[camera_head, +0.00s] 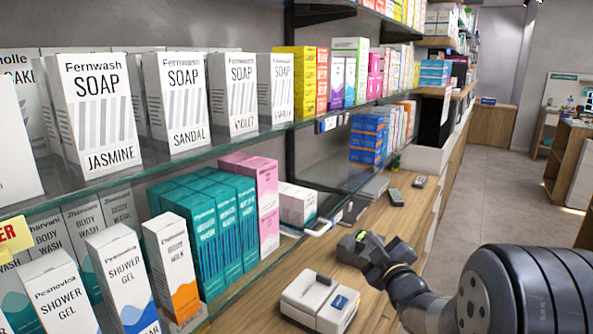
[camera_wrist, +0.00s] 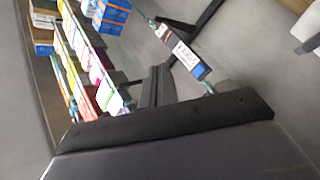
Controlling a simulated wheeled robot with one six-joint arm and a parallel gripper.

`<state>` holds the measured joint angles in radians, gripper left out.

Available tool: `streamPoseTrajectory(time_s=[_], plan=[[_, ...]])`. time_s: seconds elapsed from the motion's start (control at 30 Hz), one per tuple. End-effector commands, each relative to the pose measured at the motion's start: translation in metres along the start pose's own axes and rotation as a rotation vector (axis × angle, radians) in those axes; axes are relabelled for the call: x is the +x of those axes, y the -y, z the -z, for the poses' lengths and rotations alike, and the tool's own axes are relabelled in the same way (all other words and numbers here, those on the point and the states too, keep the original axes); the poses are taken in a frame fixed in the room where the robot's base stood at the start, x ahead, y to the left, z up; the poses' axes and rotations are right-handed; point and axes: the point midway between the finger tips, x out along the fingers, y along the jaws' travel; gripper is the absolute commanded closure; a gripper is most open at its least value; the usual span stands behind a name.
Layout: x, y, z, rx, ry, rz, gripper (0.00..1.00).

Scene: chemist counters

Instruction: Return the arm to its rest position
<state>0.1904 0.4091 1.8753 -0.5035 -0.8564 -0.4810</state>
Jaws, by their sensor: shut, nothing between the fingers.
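My arm comes in from the right of the head view, low over the wooden counter (camera_head: 392,222). My gripper (camera_head: 352,246) is at its end, above the counter and close to the glass shelf's front edge. It is shut and holds nothing. In the head view its fingertips are small and hard to make out. In the wrist view, the dark body of my gripper fills the bottom, and shelf goods appear tilted behind it.
A white device (camera_head: 319,301) sits on the counter below my gripper. Soap boxes (camera_head: 178,101) and body wash boxes (camera_head: 213,240) fill the glass shelves (camera_head: 268,133) at left. A remote-like dark item (camera_head: 396,197) lies farther back. The floor (camera_head: 497,190) at right is open.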

Motion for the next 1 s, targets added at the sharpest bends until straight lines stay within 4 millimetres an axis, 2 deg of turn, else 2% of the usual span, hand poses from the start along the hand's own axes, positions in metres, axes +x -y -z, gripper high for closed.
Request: streamPoseTrajectory(time_s=[0.2,0.63,0.83,1.0], plan=[[-0.011,-0.008,-0.008,0.0,0.001,-0.001,1.0],[-0.01,-0.008,-0.007,0.001,0.0,0.001,1.0],[0.002,0.002,0.003,0.001,-0.003,0.004,1.0],[0.024,0.018,0.019,0.002,-0.004,0.006,1.0]])
